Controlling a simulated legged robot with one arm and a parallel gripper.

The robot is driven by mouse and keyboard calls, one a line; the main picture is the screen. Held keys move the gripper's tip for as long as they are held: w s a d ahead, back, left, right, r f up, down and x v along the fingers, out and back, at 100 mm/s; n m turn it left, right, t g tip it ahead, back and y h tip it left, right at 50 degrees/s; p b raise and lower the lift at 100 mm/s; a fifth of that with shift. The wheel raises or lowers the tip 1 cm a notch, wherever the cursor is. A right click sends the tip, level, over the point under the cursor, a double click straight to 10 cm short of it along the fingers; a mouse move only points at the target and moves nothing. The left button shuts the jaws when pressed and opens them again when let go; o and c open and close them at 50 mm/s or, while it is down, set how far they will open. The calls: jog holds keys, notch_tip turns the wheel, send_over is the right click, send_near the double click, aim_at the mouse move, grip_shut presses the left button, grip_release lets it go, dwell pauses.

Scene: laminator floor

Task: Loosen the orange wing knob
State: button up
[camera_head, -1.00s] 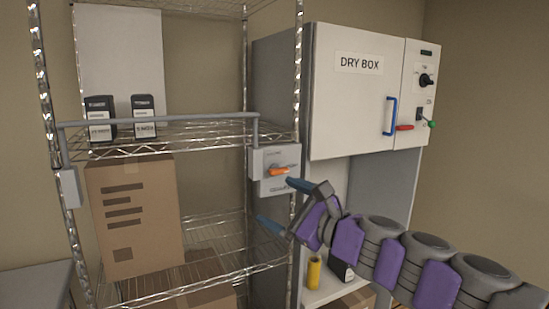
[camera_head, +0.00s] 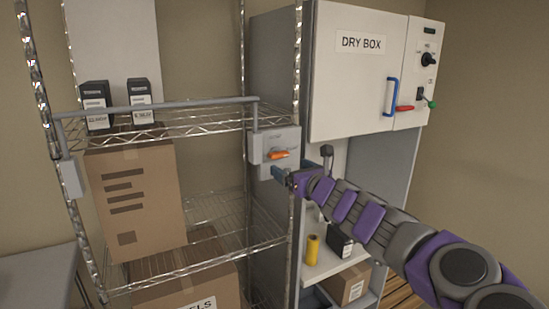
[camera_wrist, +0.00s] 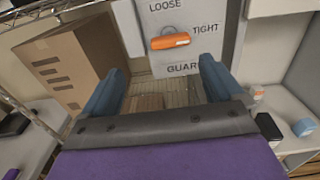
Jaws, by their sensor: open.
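The orange wing knob (camera_head: 278,155) sits on a light grey plate (camera_head: 288,136) fixed at the right post of the wire rack. In the wrist view the knob (camera_wrist: 170,41) lies nearly level, slightly tilted, with the words LOOSE above it, TIGHT to its right and GUARD, partly cut off, below. My gripper (camera_wrist: 160,88) is open with blue fingers apart and nothing between them. The knob is beyond the fingertips, near the middle of the gap. In the head view my gripper (camera_head: 281,174) is just below the knob, apart from it as far as I can tell.
A grey guard bar (camera_head: 160,105) crosses the rack front above a cardboard box (camera_head: 135,200). The white dry box (camera_head: 355,75) with a blue handle (camera_head: 391,97) stands right. A yellow cylinder (camera_head: 312,250) and a black box (camera_head: 338,241) stand on the shelf below it.

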aim_at(282, 156)
jog(key=x, duration=0.4)
jog(key=p+x, duration=0.1)
jog(key=x, duration=0.1)
jog(key=shift+w+r, duration=0.1)
jog(key=shift+w, duration=0.35)
jog(key=shift+a+r, duration=0.1)
jog(key=shift+r, duration=0.35)
jog(key=w, duration=0.1)
jog(key=w+d+f, duration=0.1)
jog(key=shift+w+d+p, duration=0.3)
jog(key=shift+w+p, duration=0.05)
jog(key=shift+s+a+r, duration=0.2)
jog(key=shift+s+a, duration=0.15)
jog(key=shift+a, duration=0.35)
jog(key=shift+a+f, duration=0.15)
jog(key=shift+a, duration=0.35)
jog(key=shift+c, duration=0.9)
jog(key=shift+w+d, duration=0.15)
jog(key=shift+d, duration=0.45)
jog(key=shift+c, duration=1.4)
jog(key=shift+d, duration=0.15)
jog(key=shift+c, duration=0.9)
jog(key=c, duration=0.4)
